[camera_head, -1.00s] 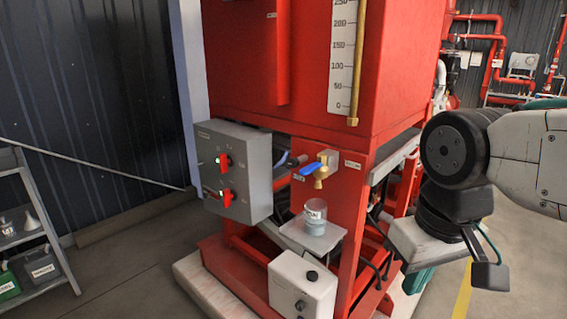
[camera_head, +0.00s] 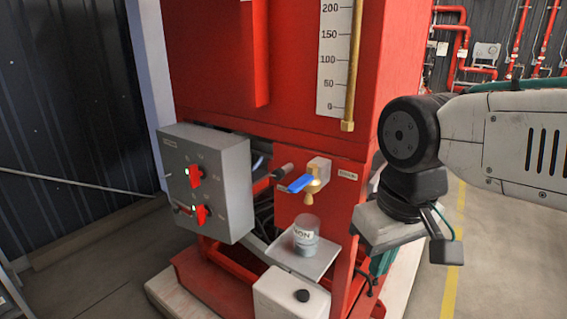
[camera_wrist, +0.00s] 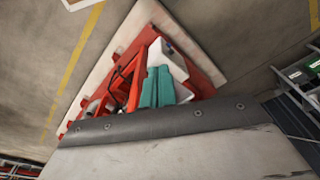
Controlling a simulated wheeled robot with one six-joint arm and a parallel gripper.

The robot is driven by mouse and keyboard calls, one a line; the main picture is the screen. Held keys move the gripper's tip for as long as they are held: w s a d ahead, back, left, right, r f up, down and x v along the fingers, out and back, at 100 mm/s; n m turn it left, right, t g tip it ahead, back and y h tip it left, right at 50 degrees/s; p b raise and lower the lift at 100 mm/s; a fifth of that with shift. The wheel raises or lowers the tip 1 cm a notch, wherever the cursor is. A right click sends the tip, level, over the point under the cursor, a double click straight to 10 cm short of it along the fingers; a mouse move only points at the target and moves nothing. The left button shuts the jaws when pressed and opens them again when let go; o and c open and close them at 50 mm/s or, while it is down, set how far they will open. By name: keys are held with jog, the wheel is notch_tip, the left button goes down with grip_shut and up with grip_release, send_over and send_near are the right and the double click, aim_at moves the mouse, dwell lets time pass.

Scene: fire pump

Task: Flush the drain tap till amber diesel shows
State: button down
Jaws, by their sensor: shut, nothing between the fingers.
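The brass drain tap (camera_head: 314,187) sticks out from the front of the red tank stand, with its spout pointing down. Its blue lever (camera_head: 300,184) points out to the left. A clear jar (camera_head: 306,238) with dull grey-blue contents stands on a small grey tray (camera_head: 290,258) below the spout. No stream is visible between spout and jar. My gripper (camera_head: 380,263) is to the right of the tap, apart from it and partly hidden behind my wrist. Its teal fingers show in the wrist view (camera_wrist: 158,70), pointing down, shut and empty.
A grey control box (camera_head: 208,182) with two red switches and lit green lamps hangs left of the tap. A white box (camera_head: 290,296) sits below the tray. A red tank (camera_head: 220,60) with a scale (camera_head: 334,60) rises above. Clear floor (camera_head: 500,250) lies at right.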

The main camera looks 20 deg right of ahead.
jog(key=shift+w, duration=0.4)
notch_tip(320, 180, up, 16)
jog(key=n+g, duration=0.1)
jog(key=n, duration=0.6)
send_over(294, 187)
jog(key=shift+w, duration=0.1)
notch_tip(294, 187, down, 14)
jog(key=shift+f, duration=0.1)
